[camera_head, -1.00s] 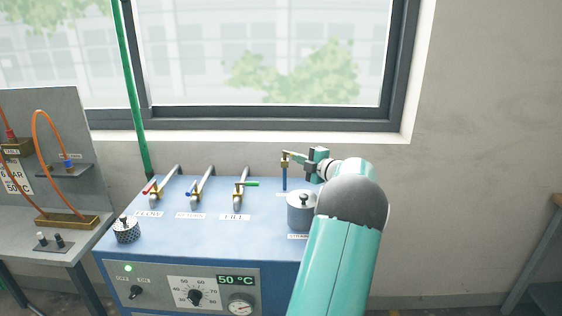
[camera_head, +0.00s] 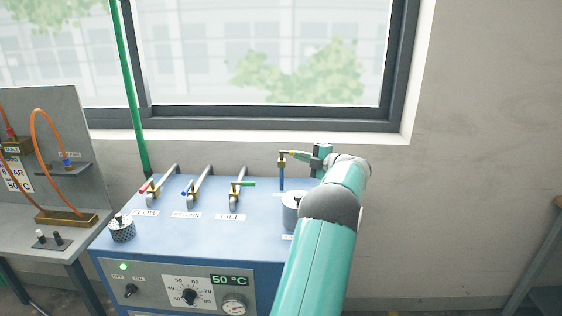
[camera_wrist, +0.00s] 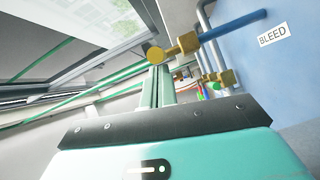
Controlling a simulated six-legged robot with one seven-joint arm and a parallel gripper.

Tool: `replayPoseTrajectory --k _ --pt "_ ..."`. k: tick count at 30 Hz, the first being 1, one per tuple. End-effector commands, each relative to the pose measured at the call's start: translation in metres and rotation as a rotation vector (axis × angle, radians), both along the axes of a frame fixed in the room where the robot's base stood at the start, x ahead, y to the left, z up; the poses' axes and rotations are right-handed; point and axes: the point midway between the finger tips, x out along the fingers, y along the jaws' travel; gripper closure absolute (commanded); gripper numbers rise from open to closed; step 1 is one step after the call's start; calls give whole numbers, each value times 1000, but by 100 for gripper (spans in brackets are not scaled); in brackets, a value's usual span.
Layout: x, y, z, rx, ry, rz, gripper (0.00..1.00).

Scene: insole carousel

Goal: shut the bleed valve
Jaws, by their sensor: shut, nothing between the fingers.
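The bleed valve stands at the back right of the blue cabinet: a brass body (camera_head: 282,163) on a blue pipe (camera_head: 282,182). In the wrist view its brass block (camera_wrist: 188,42) sits on the blue pipe (camera_wrist: 232,25), beside a BLEED label (camera_wrist: 273,34). A round brass end (camera_wrist: 155,53) lies just ahead of my fingertips. My gripper (camera_head: 303,155) is right of the valve top, pointing left. In the wrist view my gripper (camera_wrist: 160,68) has its pale green fingers together, with nothing held. Whether they touch the valve cannot be told.
Several levered valves, including one with a green handle (camera_head: 248,183), stand left on the cabinet (camera_head: 180,240). A grey pot (camera_head: 291,212) stands in front of the bleed valve, partly behind my arm. The window sill (camera_head: 270,137) is close behind. A bench with orange hoses (camera_head: 38,130) is left.

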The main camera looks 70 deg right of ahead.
Motion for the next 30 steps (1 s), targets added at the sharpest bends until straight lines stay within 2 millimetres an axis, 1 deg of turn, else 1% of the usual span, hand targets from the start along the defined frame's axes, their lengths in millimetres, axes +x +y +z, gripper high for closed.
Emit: replayPoseTrajectory --k 6,15,30 --pt "-6 -10 -1 0 1 -6 100" --pt "-8 -19 -1 0 1 -12 100" --pt "-7 -20 -1 0 -2 -14 100"
